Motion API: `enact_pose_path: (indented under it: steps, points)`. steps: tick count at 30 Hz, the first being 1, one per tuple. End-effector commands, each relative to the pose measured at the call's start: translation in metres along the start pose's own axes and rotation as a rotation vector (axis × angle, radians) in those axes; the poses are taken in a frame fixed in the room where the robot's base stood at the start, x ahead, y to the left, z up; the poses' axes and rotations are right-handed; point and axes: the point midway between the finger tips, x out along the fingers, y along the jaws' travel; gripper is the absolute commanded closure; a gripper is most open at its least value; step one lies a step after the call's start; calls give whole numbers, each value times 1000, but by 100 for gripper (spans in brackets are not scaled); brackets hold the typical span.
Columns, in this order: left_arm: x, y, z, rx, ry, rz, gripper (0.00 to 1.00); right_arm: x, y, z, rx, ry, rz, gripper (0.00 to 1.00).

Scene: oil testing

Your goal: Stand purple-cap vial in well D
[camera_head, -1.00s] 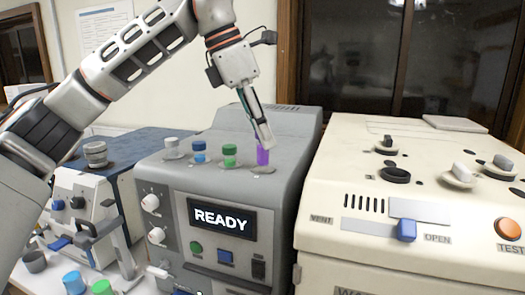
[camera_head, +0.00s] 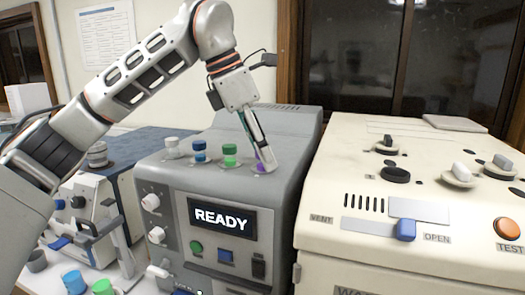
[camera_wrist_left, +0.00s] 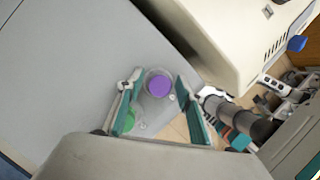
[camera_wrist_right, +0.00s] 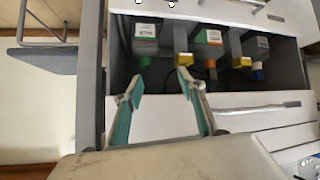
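The purple-cap vial (camera_head: 259,158) stands at the right end of the row of wells on top of the grey machine, mostly hidden by a finger in the head view. In the left wrist view its round purple cap (camera_wrist_left: 158,86) is seen from above, between the fingertips, with a gap on each side. My left gripper (camera_head: 264,168) is open and points down at the vial. The well's letter is not readable, and its opening is hidden. My right gripper (camera_wrist_right: 157,82) is open and empty, outside the head view, facing a compartment of bottles.
White (camera_head: 171,147), blue (camera_head: 199,151) and green (camera_head: 229,154) capped vials stand left of the purple one. The grey machine's screen (camera_head: 222,218) reads READY. A cream machine (camera_head: 345,200) stands close on the right. In the right wrist view, bottles (camera_wrist_right: 145,40) hang in a dark compartment.

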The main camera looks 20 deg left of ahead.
Motion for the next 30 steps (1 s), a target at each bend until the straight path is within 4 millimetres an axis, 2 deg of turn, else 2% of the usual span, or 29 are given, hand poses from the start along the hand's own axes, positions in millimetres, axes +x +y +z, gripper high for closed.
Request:
enact_pose_path:
  steps: [8,11,22,30]
  points:
    - [-8,0,2,2,-2,3,64,0,2,2,-10,-2,-1,60]
    - [-21,1,2,0,-3,5,64,0,2,3,-13,-2,-2,60]
    - [-93,0,2,-1,-2,5,64,0,0,0,-11,1,-5,60]
    - [-120,0,1,0,-1,1,64,0,-1,-1,-4,2,-3,60]
